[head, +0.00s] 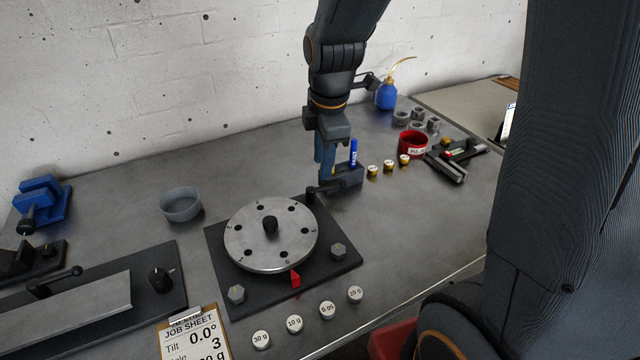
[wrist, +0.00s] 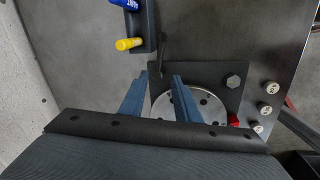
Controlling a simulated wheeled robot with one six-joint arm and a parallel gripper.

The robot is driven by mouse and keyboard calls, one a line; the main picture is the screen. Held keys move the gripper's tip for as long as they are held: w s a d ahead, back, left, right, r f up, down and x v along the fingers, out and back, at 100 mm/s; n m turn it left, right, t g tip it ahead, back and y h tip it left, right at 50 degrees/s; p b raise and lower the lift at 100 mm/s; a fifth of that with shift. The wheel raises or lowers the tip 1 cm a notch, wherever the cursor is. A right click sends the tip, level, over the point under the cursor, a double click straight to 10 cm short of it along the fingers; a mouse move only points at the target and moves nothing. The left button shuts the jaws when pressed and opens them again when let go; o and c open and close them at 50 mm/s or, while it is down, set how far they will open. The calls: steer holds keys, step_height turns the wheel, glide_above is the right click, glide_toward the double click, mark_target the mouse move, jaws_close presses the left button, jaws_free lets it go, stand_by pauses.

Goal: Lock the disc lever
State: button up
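The round metal disc (head: 262,240), with holes around a dark central hub, sits on a black base plate (head: 338,262); it also shows in the wrist view (wrist: 208,103). A small black lever (head: 311,193) stands at the plate's back corner. In the wrist view the dark lever (wrist: 162,57) lies at the plate's corner, extending away from the disc. My gripper (head: 326,172) is above the table near the lever. In the wrist view its two blue fingers (wrist: 160,75) are apart, with nothing held between them. I cannot tell the exact height gap to the lever.
A dark holder (head: 345,178) with a blue marker (head: 353,152) stands close beside my gripper. Its yellow marker (wrist: 128,44) shows in the wrist view. A red pointer (head: 295,279) and two hex bolts sit on the plate. Several labelled weights (head: 327,309) line the front.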

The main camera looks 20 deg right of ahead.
mark_target(321, 190)
steer(key=shift+w+f+p, duration=0.15)
steer(key=shift+w+f, duration=0.15)
steer(key=shift+f, duration=1)
steer(key=shift+w+f+p, duration=0.1)
steer(key=shift+w+f, duration=0.15)
steer(key=shift+f, duration=1)
steer(key=shift+w+f+p, duration=0.15)
steer(key=shift+w+f, duration=0.15)
steer(key=shift+f, duration=1)
jaws_close()
